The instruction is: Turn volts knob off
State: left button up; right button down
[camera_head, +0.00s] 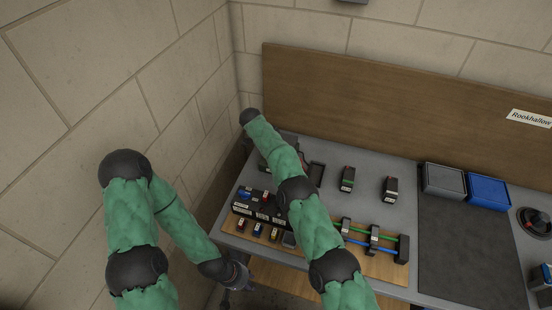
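No volts knob can be made out in the head view. A dark block with red and blue parts (251,195) stands at the bench's left end, partly covered by my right arm. A grey and black device (316,172) behind it is also largely hidden by that arm. My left gripper (241,278) hangs low beside the bench's front left corner, apart from these things. It is dark and small, and its fingers are not clear. My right arm reaches over the bench toward the back left corner; its gripper does not show.
The grey bench (400,170) has a wooden back panel (390,90) and stands close to the left wall. A wooden board (375,262) carries green and blue tubes. Two small blocks, a grey bin (443,180) and a blue bin (488,192) stand farther right. A dark mat (465,255) is clear.

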dwell(0.3)
jog(key=c, duration=1)
grip_release()
jog(key=shift+c, duration=0.2)
